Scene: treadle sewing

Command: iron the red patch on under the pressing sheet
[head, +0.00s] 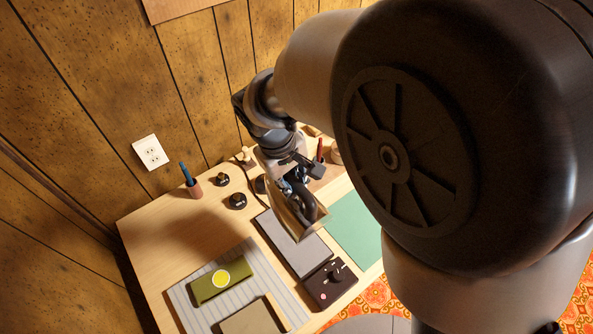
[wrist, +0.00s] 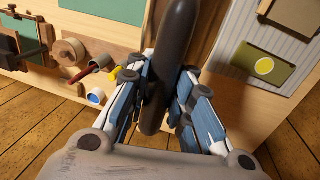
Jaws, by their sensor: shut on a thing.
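My gripper (wrist: 160,105) is shut on the dark rounded handle (wrist: 168,55) of what looks like an iron. In the head view my gripper (head: 297,182) is over the table, and the iron's shiny brownish body (head: 300,217) hangs tilted below it, in front of the grey pad. An olive folded cloth (head: 206,291) with a round yellow patch (head: 221,279) lies on a striped grey mat (head: 232,262); it also shows in the wrist view (wrist: 244,56). A tan flat piece (head: 252,319), perhaps the pressing sheet, lies beside it. I see no red patch.
A green mat (head: 352,232) is farther right. A pen cup (head: 194,189) and small black knobs (head: 237,201) stand near the wall.

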